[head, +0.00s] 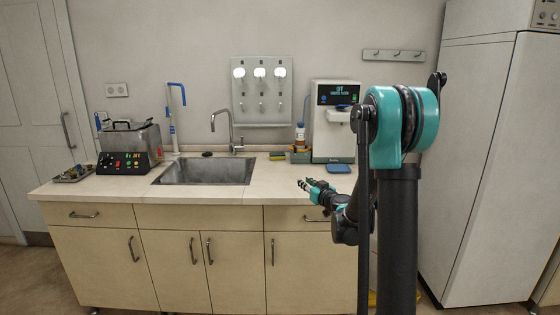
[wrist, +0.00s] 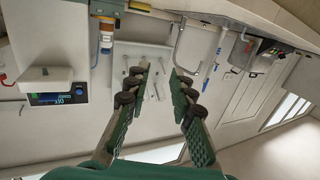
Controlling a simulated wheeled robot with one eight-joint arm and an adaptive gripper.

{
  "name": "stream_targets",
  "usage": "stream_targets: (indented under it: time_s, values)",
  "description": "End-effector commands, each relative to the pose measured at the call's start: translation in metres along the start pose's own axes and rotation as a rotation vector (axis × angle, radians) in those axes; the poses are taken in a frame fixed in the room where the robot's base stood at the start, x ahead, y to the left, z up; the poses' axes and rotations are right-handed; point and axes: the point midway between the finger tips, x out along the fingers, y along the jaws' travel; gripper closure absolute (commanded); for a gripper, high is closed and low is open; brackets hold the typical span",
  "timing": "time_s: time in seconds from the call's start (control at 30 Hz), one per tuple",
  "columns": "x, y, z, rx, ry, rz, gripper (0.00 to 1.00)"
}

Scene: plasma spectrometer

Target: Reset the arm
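My arm (head: 403,125) stands at the right of the head view, in front of the counter. My gripper (head: 304,184) reaches left over the counter's front edge, near the sink. In the wrist view my gripper (wrist: 160,74) shows two dark green fingers spread apart, with nothing between them. The wrist picture is turned over, with the wall, pegboard and faucet appearing beyond the fingertips. In the head view the gripper is small and partly seen side-on.
The counter (head: 225,193) holds a sink (head: 205,171), a faucet (head: 236,138), a bath with a control panel (head: 128,146) at left and a white dispenser (head: 335,120) behind my arm. A tall white cabinet (head: 485,160) stands close at right. The counter's front middle is clear.

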Motion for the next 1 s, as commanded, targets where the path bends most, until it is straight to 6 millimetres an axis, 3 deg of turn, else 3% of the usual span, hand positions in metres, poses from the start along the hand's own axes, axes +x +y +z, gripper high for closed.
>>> stream_targets:
  time_s: [0.27,0.37,0.57,0.7,1.0]
  values:
    - [-0.039,-0.038,0.005,0.019,-0.115,-0.085,0.77]
    - [-0.064,-0.056,0.014,0.034,-0.195,-0.12,0.77]
    - [-0.14,-0.091,0.053,0.085,-0.444,-0.148,0.77]
    - [-0.204,-0.102,0.089,0.127,-0.643,-0.102,0.77]
    - [-0.346,-0.091,0.161,0.21,-1.01,0.172,0.77]
